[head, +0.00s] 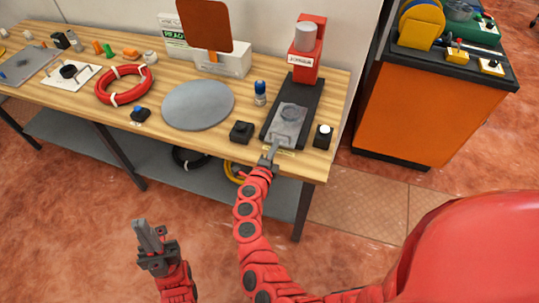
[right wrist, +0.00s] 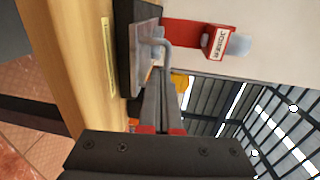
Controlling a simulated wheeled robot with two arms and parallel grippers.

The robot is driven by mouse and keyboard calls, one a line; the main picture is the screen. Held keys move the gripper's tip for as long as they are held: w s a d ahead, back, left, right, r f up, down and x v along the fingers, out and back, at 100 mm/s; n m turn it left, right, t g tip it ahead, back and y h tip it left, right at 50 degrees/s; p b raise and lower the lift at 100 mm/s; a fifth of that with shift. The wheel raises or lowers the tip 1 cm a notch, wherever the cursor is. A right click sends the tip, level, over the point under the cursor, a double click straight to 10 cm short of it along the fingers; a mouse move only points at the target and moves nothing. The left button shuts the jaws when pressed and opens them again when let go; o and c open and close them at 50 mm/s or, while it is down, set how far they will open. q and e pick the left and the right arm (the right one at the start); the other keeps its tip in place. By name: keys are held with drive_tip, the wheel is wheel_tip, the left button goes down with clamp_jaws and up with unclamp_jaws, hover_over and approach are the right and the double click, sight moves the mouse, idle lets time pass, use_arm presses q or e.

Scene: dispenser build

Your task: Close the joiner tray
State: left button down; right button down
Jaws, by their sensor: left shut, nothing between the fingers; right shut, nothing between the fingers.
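The joiner (head: 307,62) is a red machine with a grey cylinder on top, on a long black base at the table's right end. Its grey tray (head: 287,127) lies on the front part of that base, out in front of the red column. In the right wrist view the tray (right wrist: 141,40) shows edge-on, with a bent grey handle (right wrist: 164,44). My right gripper (head: 272,150) is shut and empty at the tray's front end, its fingertips (right wrist: 160,72) close to the handle; contact is unclear. My left gripper (head: 146,232) is shut and empty, low in front of the table.
A grey disc (head: 198,105) and a red ring (head: 124,85) lie further left. An orange cabinet (head: 420,110) stands to the right.

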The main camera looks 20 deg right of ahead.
sight(288, 117)
drive_tip(key=shift+w+d+r, duration=0.15)
drive_tip(key=shift+w+d, duration=0.35)
drive_tip(key=shift+w, duration=0.15)
drive_tip(key=b+x, duration=0.1)
drive_tip(key=x, duration=0.3)
drive_tip(key=r+b+x, duration=0.1)
drive_tip(key=b+x, duration=0.1)
drive_tip(key=x, duration=0.3)
drive_tip(key=b+x, duration=0.1)
drive_tip(key=x, duration=0.4)
drive_tip(key=shift+r+b, duration=0.3)
drive_tip(key=shift+b, duration=0.05)
drive_tip(key=shift+d+r, duration=0.1)
drive_tip(key=shift+r, duration=0.05)
